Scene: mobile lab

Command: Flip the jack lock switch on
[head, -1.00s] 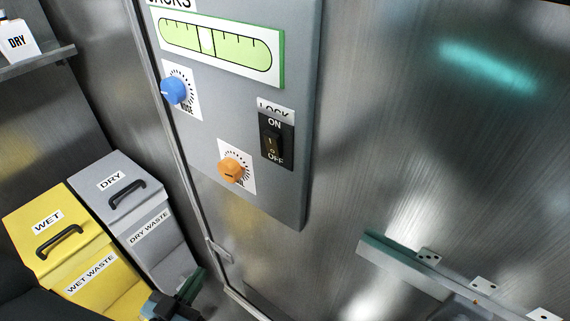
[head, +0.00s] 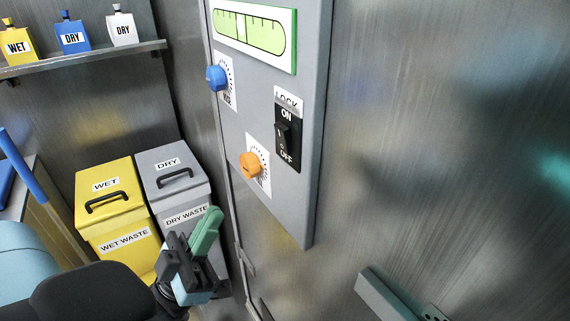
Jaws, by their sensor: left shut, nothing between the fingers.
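The jack lock switch (head: 287,134) is a black rocker on a black plate with "ON" above and "OFF" below, under a "LOCK" label. It sits on the right part of the grey jacks panel (head: 311,185). Which way the rocker is tipped is hard to tell. My left gripper (head: 209,226), with green fingers, is shut and empty. It is below and to the left of the panel in the picture, in front of the grey bin, apart from the switch. My right gripper is not in view.
A blue knob (head: 216,78) and an orange knob (head: 251,165) stick out of the panel left of the switch. A yellow wet waste bin (head: 112,218) and a grey dry waste bin (head: 184,192) stand at left. A shelf (head: 90,59) holds bottles. A grey bar (head: 385,294) is at lower right.

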